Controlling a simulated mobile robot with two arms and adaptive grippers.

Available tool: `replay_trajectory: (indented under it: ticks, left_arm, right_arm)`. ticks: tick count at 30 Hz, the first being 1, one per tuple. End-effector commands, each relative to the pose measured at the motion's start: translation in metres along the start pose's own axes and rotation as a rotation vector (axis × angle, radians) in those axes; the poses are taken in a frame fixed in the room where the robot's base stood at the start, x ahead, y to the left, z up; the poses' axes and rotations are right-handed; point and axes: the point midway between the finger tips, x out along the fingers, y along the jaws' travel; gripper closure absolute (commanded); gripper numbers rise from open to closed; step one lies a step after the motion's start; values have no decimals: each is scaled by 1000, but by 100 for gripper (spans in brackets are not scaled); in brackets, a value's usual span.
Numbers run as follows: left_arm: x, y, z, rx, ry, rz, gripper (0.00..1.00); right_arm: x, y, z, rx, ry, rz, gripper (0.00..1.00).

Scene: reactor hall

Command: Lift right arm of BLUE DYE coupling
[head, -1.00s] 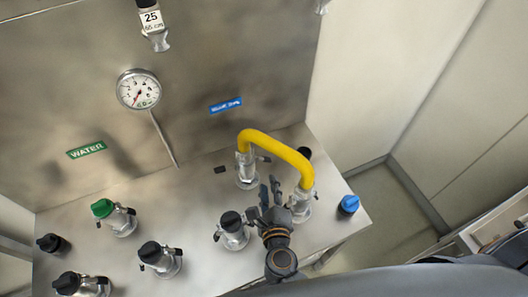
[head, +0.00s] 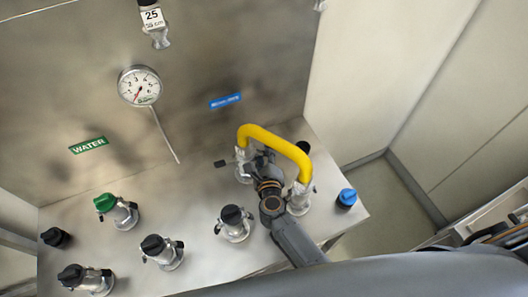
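A blue label (head: 225,101) with lettering too small to read is on the steel back wall. Below it, a silver coupling (head: 241,170) holds the left end of a yellow hose (head: 275,141). A dark lever arm (head: 220,163) sticks out on the coupling's left. Its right arm is hidden behind my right gripper (head: 262,157), which is close against the coupling's right side, under the hose arch. The gripper's fingertips are mostly hidden, so I cannot tell whether they hold anything. My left gripper is not in view.
The hose's right end goes into a second coupling (head: 300,196), close to my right arm. A blue-capped fitting (head: 346,198) is at the panel's right. Several black-capped fittings, a green-capped one (head: 105,203), a WATER label (head: 88,145) and a gauge (head: 140,86) are to the left.

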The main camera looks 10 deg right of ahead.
Motion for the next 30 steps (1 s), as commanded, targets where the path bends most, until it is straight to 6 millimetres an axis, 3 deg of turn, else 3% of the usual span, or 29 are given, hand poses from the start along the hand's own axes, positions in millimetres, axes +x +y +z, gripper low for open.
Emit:
replay_trajectory:
  ticks: [2,6,20,30]
  left_arm:
    - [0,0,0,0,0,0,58]
    - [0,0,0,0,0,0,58]
    - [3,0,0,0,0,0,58]
    - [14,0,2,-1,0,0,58]
  right_arm:
    - [0,0,0,0,0,0,71]
    - [0,0,0,0,0,0,99]
    - [0,-1,-1,-41,0,-17,100]
    - [-1,-9,0,-254,0,-105,100]
